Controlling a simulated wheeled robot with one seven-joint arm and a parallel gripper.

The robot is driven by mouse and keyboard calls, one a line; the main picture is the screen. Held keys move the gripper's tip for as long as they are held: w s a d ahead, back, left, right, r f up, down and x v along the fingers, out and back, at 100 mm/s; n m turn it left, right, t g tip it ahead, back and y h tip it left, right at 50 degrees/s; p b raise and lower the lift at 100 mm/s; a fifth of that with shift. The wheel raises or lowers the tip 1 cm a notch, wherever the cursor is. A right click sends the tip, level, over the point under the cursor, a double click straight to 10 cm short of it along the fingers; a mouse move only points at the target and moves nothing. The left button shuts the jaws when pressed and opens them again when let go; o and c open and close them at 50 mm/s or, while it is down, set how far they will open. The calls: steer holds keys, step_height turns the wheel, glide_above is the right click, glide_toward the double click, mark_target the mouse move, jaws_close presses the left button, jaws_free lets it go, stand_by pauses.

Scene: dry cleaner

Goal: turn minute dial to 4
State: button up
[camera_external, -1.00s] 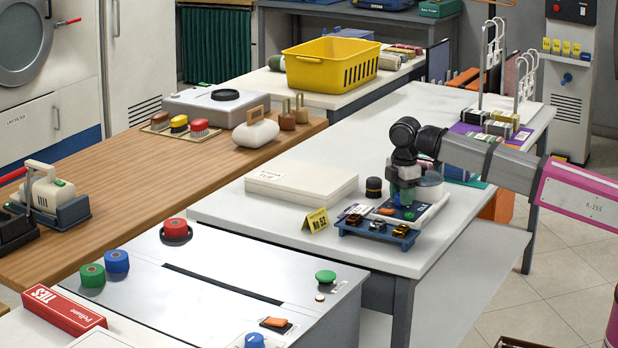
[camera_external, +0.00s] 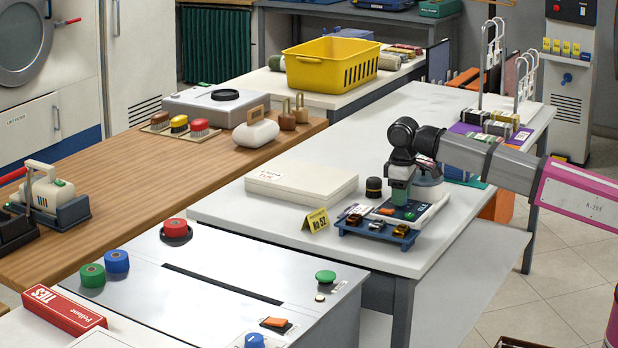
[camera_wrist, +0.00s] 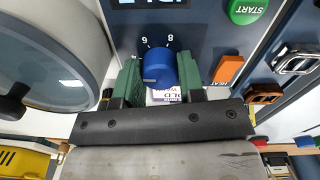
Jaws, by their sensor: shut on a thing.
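The minute dial is a round blue knob (camera_wrist: 159,68) on a dark panel in the wrist view. Numbers that look like 6 and 8 show just above its edge; its pointer and its other numbers are hidden or too small to read. My gripper (camera_wrist: 160,80) has its green fingers on the left and right sides of the knob and is shut on it. In the external view my gripper (camera_external: 399,198) points down over the small dark control panel (camera_external: 411,211) on the white table; the knob cannot be made out clearly there.
A green START button (camera_wrist: 250,9) and an orange button (camera_wrist: 228,69) lie right of the knob. A large round pale part (camera_wrist: 50,45) is close on the left. A blue tray (camera_external: 376,232), yellow number tag (camera_external: 316,220) and white box (camera_external: 301,184) are nearby.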

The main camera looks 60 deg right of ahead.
steer(key=shift+m, duration=0.6)
steer(key=o, duration=0.9)
steer(key=shift+o, duration=0.2)
steer(key=shift+r, duration=0.1)
step_height(320, 180, up, 11)
steer(key=shift+a+f, duration=0.2)
steer(key=shift+a, duration=0.05)
